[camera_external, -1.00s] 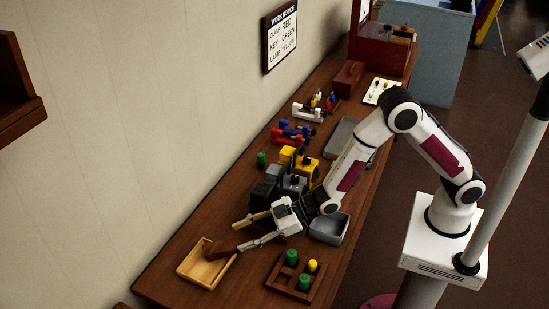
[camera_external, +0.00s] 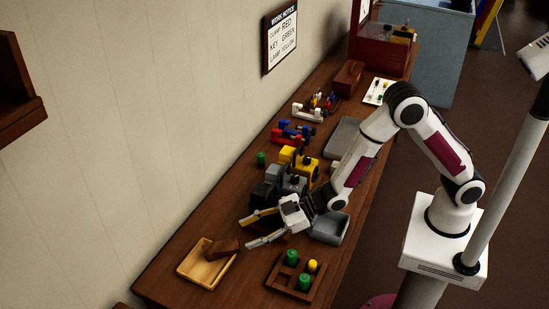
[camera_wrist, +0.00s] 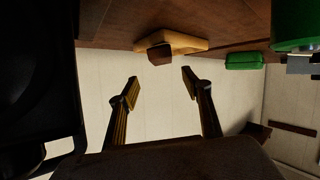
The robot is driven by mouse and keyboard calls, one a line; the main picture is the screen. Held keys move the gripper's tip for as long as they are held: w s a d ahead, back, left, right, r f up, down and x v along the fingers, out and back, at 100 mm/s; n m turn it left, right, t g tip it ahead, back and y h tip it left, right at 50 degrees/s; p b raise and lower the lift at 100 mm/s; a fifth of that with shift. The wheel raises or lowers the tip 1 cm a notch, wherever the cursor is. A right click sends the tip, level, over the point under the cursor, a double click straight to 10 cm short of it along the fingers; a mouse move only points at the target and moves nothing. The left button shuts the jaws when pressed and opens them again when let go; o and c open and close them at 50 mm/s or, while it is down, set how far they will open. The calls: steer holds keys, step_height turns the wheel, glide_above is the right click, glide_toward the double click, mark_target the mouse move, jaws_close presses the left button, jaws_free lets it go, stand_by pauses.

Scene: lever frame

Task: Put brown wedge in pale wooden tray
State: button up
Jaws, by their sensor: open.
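The brown wedge (camera_external: 222,249) rests in the pale wooden tray (camera_external: 190,271) at the near end of the bench, with its right end leaning over the tray's rim. In the wrist view the wedge (camera_wrist: 160,55) shows against the tray (camera_wrist: 183,42), ahead of my fingers. My gripper (camera_external: 247,233) is open and empty, to the right of the tray and apart from the wedge. Both fingers also stand spread in the wrist view (camera_wrist: 161,85), with nothing between them.
A dark wooden holder (camera_external: 275,285) with green and yellow cylinders stands right of the tray. A grey bin (camera_external: 330,229) is beside my wrist. Dark and yellow blocks (camera_external: 308,170) and a green cylinder (camera_external: 261,159) stand further back. The wall borders the bench's left side.

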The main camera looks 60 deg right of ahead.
steer(key=shift+a, duration=0.1)
steer(key=shift+s+a+r, duration=0.1)
steer(key=shift+s+a, duration=0.1)
steer(key=shift+a, duration=0.1)
steer(key=a+r+n+g+y, duration=0.1)
steer(key=a+r+n, duration=0.1)
steer(key=a, duration=0.2)
steer(key=n+g+h, duration=0.2)
steer(key=n+h, duration=0.2)
steer(key=n, duration=2.7)
glide_above(234, 246)
steer(key=a, duration=0.1)
steer(key=shift+s+a+f, duration=0.1)
steer(key=shift+s+f, duration=0.15)
steer(key=shift+f, duration=0.1)
steer(key=shift+w+d+f+n, duration=0.15)
steer(key=shift+d+n, duration=0.35)
steer(key=shift+n, duration=0.7)
steer(key=shift+w, duration=0.1)
